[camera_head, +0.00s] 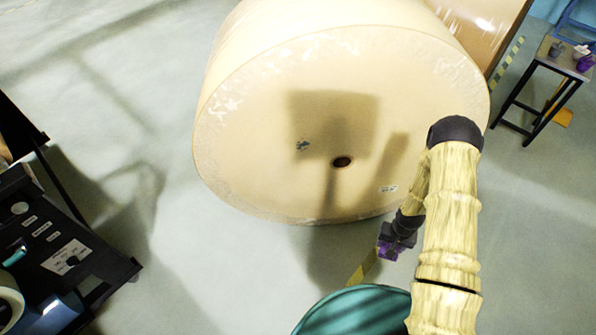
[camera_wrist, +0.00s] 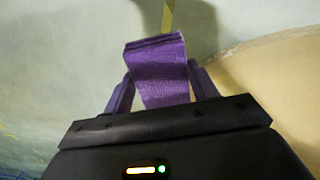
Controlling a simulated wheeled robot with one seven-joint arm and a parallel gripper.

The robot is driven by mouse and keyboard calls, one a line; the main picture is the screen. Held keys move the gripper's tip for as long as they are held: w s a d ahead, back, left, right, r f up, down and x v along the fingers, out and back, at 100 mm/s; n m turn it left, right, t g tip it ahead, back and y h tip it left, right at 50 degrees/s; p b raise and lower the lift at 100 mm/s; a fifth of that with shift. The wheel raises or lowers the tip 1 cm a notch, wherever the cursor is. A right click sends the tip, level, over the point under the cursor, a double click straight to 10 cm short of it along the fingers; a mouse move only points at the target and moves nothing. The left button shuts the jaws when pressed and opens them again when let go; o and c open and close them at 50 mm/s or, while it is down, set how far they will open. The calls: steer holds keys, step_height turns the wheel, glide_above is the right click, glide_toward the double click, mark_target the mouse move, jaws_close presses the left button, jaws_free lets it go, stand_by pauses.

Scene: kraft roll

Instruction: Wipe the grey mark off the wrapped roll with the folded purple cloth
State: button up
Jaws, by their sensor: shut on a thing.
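The large wrapped roll (camera_head: 250,150) lies on its side on the floor, its flat tan end facing me. A small grey mark (camera_head: 302,145) shows on that end, left of the dark core hole (camera_head: 342,162). My gripper (camera_head: 390,249) is at the lower right of the roll, below its lower edge in the head view. It is shut on the folded purple cloth (camera_wrist: 158,70), which sticks out past the fingers in the wrist view. The cloth (camera_head: 388,252) is small and partly hidden in the head view. I see no contact between cloth and roll.
A small dark-legged table (camera_head: 556,62) with a purple item and other small things stands at the upper right. A second roll (camera_head: 485,28) is behind. A black bench (camera_head: 60,245) is at the left. Floor left of the roll is clear.

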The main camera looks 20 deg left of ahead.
steer(key=w+a+f+m+t+y+b, duration=0.1)
steer(key=w+a+f+t+y+b, duration=0.15)
steer(key=w+a+b, duration=0.6)
steer(key=m+t+y+b, duration=0.5)
steer(key=t+b, duration=0.9)
steer(key=b, duration=1.2)
glide_toward(294, 147)
steer(key=s, duration=0.2)
steer(key=shift+w+d+r+h, duration=0.15)
steer(key=shift+w+d+h, duration=0.05)
steer(key=shift+d+h, duration=0.05)
steer(key=shift+w, duration=0.15)
steer(key=shift+p+x, duration=0.55)
steer(key=shift+x, duration=2.3)
steer(key=shift+x, duration=1)
